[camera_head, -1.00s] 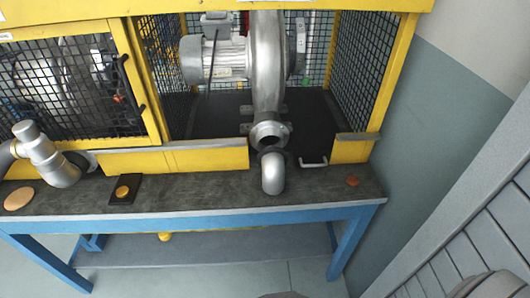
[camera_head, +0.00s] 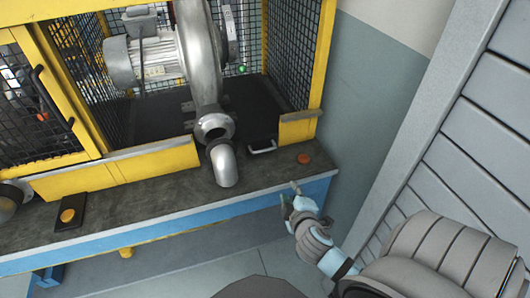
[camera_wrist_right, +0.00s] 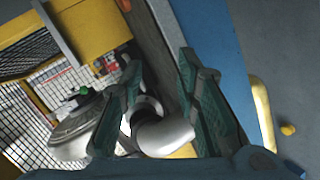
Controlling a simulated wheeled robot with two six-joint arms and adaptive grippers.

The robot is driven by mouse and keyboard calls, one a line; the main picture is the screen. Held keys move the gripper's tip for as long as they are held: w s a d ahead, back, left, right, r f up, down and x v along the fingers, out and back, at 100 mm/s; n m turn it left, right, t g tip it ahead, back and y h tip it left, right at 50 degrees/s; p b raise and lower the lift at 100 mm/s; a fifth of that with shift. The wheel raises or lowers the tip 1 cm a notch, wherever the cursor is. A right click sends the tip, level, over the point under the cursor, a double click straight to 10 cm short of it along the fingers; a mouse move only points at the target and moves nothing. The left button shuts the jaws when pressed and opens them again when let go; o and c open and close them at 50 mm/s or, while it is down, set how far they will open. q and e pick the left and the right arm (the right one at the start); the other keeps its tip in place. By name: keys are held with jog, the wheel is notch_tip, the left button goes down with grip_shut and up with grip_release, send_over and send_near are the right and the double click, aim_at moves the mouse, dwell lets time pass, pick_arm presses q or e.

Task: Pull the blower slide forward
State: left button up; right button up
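The blower (camera_head: 203,60), a silver motor and round housing, sits inside the yellow mesh cage. Its outlet elbow (camera_head: 224,165) sticks out over the bench's front strip. A pale U-shaped handle (camera_head: 263,147) shows at the front of the dark slide base (camera_head: 255,112), right of the elbow. My right gripper (camera_head: 289,196) is open and empty at the bench's front edge, right of and nearer than the handle, not touching it. In the right wrist view its fingers (camera_wrist_right: 161,60) stand wide apart, with the elbow (camera_wrist_right: 165,136) seen between them. My left gripper is not in view.
An orange-red button (camera_head: 303,158) sits on the bench top (camera_head: 150,190) right of the handle. A yellow cage post (camera_head: 325,55) and low front panel (camera_head: 298,127) flank the opening. A dark plate with an orange knob (camera_head: 68,215) lies at left. A grey slatted surface (camera_head: 470,110) stands at right.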

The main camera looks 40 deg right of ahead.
aim_at(265, 151)
jog(key=w+d+n+t, duration=0.1)
jog(key=w+n, duration=0.1)
jog(key=w, duration=0.4)
jog(key=w+d+n+t+y+b, duration=0.1)
jog(key=w+d+n, duration=0.1)
jog(key=w, duration=0.4)
jog(key=w+d+n+t+b, duration=0.1)
jog(key=w+n+t, duration=0.1)
jog(key=w, duration=0.4)
jog(key=shift+w+d+f+n, duration=0.15)
jog(key=shift+d+f+n, duration=0.15)
jog(key=shift+n, duration=0.1)
jog(key=shift+w+d+r, duration=0.1)
jog(key=shift+w+d, duration=0.05)
jog(key=shift+w, duration=0.35)
jog(key=shift+c, duration=0.5)
grip_shut()
